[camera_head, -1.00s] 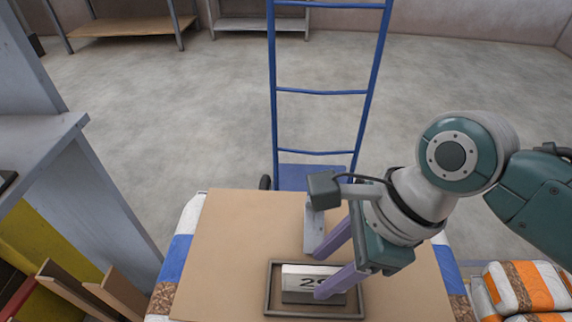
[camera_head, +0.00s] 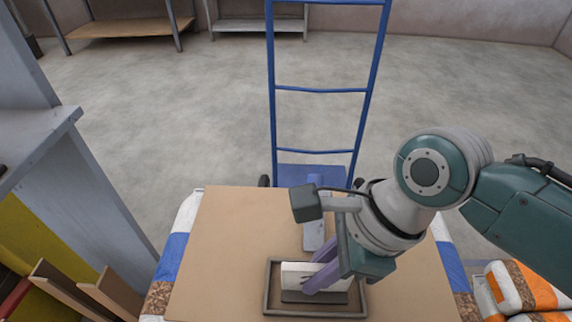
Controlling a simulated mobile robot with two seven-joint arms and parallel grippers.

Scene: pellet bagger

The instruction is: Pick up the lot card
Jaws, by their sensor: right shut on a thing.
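The lot card (camera_head: 295,275) is a white card standing in a dark block inside a shallow brown tray (camera_head: 267,290) on the cardboard sheet. My right gripper (camera_head: 312,280) comes down over the tray from the upper right, and its purple fingers are shut on the card. The fingers hide the card's middle and right part, including its printed number. The card's lower edge appears at the dark block (camera_head: 315,297); I cannot tell whether it is clear of it. My left gripper is not in view.
The cardboard sheet (camera_head: 235,225) lies on a stack of bags (camera_head: 175,255) and is mostly clear. A blue hand truck (camera_head: 320,90) stands behind it. Orange and white bags (camera_head: 525,285) lie at right. A grey frame (camera_head: 95,200) and boards (camera_head: 70,290) stand at left.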

